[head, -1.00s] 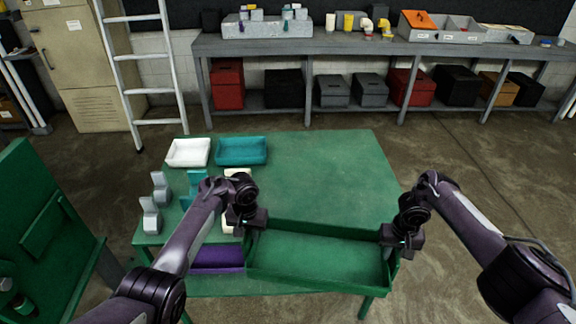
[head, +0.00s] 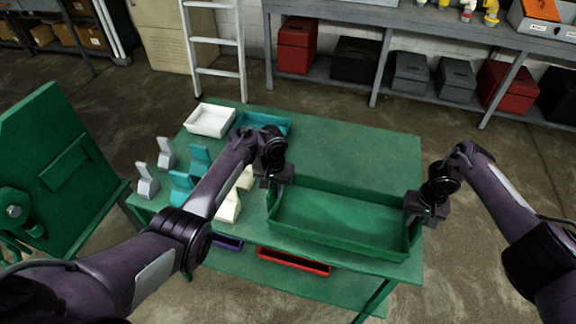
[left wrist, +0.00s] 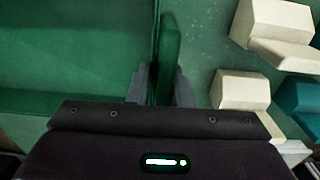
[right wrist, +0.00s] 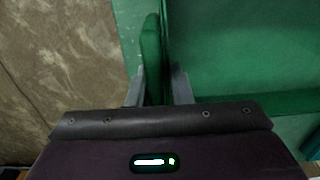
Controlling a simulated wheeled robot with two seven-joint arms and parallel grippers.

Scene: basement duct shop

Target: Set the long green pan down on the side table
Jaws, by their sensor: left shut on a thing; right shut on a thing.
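The long green pan (head: 340,222) is held level by its two short ends, over the front right part of the green table (head: 350,150). My left gripper (head: 272,181) is shut on its left end wall, and my right gripper (head: 424,212) is shut on its right end wall. The left wrist view shows the wall between the left fingers (left wrist: 160,85); the right wrist view shows the other wall between the right fingers (right wrist: 160,90). The pan is empty. I cannot tell whether its bottom touches the tabletop.
White (head: 210,121) and teal (head: 264,123) trays stand at the table's back left. Grey (head: 147,183), teal (head: 182,186) and cream (head: 229,207) blocks stand left of the pan. A red tray (head: 294,262) is lower down. The tabletop behind the pan is clear.

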